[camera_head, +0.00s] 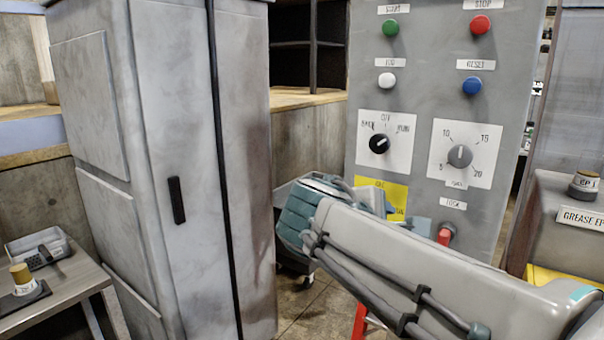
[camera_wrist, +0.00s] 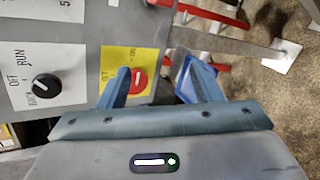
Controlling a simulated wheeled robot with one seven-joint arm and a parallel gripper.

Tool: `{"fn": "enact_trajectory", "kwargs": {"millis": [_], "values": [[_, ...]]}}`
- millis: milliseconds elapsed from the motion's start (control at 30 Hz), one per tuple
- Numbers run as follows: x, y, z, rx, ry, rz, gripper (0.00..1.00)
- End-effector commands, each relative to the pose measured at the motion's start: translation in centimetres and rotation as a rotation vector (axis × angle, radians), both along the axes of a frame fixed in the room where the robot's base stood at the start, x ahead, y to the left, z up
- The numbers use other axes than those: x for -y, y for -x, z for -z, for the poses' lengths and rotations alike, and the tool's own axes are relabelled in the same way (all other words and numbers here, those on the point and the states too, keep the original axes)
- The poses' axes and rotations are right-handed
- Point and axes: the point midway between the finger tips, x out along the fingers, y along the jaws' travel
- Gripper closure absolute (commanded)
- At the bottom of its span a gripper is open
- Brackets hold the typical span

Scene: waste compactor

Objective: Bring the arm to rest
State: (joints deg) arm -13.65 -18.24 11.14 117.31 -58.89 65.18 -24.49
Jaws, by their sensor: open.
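My gripper (camera_wrist: 160,78) is open and empty in the wrist view, its two blue fingers apart. The left finger overlaps the yellow plate (camera_wrist: 143,58) with a red knob (camera_wrist: 138,82) on the control panel; whether it touches is unclear. In the head view my gripper (camera_head: 398,212) is partly hidden behind my arm, which reaches in from the lower right in front of the panel (camera_head: 425,110). The yellow plate (camera_head: 398,188) is mostly covered there, and its red knob is hidden. A red part (camera_head: 446,234) under the LOCK label shows just above my arm.
The panel carries buttons, a black selector (camera_head: 379,144) and a grey dial (camera_head: 460,156). A tall grey cabinet (camera_head: 180,150) stands left. A small table (camera_head: 65,290) holds a tray (camera_head: 35,250). A box labelled grease (camera_head: 570,225) is at right. Some floor shows between cabinet and panel.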

Motion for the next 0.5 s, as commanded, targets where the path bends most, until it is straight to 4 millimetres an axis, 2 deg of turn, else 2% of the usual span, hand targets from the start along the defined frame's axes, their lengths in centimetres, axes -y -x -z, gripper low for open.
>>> {"fn": "enact_trajectory", "kwargs": {"millis": [33, 100, 200, 333, 500], "values": [[1.1, 1.1, 0.8, -0.024, -0.099, 0.058, 0.41], [2.1, 2.8, 3.2, -0.052, -0.253, 0.149, 0.41], [2.8, 5.4, 6.2, -0.076, -0.473, 0.298, 0.41], [2.8, 8.8, 9.2, -0.083, -0.757, 0.517, 0.41], [1.8, 11.9, 11.4, -0.063, -1.050, 0.776, 0.41]]}}
